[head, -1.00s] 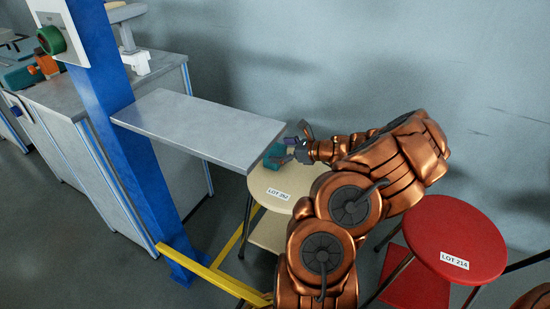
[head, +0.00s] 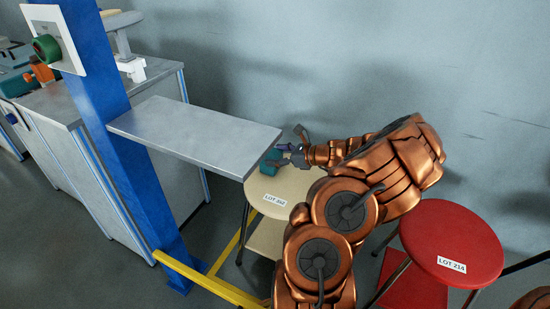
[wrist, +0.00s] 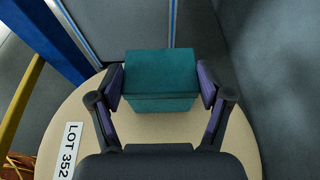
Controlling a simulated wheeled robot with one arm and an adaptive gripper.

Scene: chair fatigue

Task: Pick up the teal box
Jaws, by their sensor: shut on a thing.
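The teal box (wrist: 161,78) sits between the two fingers of my gripper (wrist: 162,84) in the wrist view, with a purple pad against each side. My gripper is shut on it. In the head view the teal box (head: 270,161) shows at the tip of my gripper (head: 280,160), by the right end of the grey shelf and over the beige stool seat. The stool seat (wrist: 82,117) lies below the box in the wrist view. I cannot tell whether the box touches the seat. My gripper hides part of the box in the head view.
The grey shelf (head: 190,130) juts from a blue post (head: 125,150) beside my gripper. A red stool (head: 450,245) marked LOT 214 stands to the right. The beige stool has a LOT 352 label (wrist: 65,150). A grey wall is behind. A yellow bar (head: 210,280) is low in front.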

